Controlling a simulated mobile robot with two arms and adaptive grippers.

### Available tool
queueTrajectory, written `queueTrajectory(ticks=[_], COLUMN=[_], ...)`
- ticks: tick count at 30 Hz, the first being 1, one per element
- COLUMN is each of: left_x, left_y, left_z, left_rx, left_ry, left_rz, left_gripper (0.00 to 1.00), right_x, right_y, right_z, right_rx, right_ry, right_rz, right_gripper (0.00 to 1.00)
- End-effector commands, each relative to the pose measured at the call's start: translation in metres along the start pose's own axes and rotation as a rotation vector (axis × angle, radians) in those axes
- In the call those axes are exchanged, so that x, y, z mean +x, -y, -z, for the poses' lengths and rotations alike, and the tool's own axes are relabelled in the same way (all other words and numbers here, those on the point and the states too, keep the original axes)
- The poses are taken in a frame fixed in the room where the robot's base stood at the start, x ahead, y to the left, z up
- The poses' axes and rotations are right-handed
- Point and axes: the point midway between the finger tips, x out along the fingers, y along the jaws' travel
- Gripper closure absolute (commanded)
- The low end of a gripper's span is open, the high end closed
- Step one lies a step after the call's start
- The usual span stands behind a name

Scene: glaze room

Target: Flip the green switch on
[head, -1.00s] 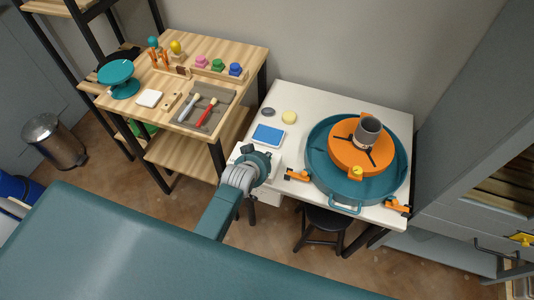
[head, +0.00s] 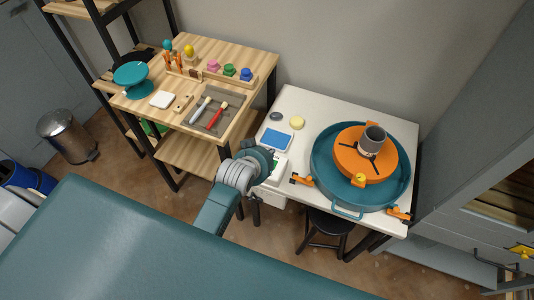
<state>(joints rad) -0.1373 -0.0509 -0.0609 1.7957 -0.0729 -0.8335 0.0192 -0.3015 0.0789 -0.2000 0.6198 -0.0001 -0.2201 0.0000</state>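A small green patch, which looks like the green switch (head: 274,164), shows on a white box (head: 279,171) at the front left corner of the white table (head: 296,101). Whether it is on or off is too small to tell. My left gripper (head: 264,158) is right beside it, at the switch's left, and partly covers the box. The wrist hides the fingers, so I cannot see whether they touch it or how far they are apart. My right gripper is not in view.
The white table holds a teal basin (head: 328,184) with an orange wheel and a grey pot (head: 373,140), a blue-topped tray (head: 277,140) and a yellow sponge (head: 297,122). A wooden bench (head: 225,60) with tools stands at the left. A black stool (head: 325,229) is under the table.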

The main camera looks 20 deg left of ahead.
Motion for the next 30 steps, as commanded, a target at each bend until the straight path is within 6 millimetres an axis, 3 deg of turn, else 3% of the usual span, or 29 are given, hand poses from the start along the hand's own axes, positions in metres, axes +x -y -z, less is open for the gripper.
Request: queueTrajectory(ticks=[4,10,26,30], left_x=[-0.020,-0.031,-0.032,-0.019], left_y=[0.000,0.000,0.000,-0.002], left_z=[0.003,0.006,0.006,-0.015], left_rx=[0.001,0.001,0.001,0.008], left_ry=[-0.001,0.000,0.000,0.027], left_rz=[0.000,0.000,0.000,-0.004], left_gripper=[1.00,1.00,1.00,1.00], right_x=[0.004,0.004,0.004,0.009], right_y=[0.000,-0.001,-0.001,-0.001], right_z=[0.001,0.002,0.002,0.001], right_rx=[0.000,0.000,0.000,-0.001], right_ry=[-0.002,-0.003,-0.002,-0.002], right_rz=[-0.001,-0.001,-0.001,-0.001], right_gripper=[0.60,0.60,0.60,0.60])
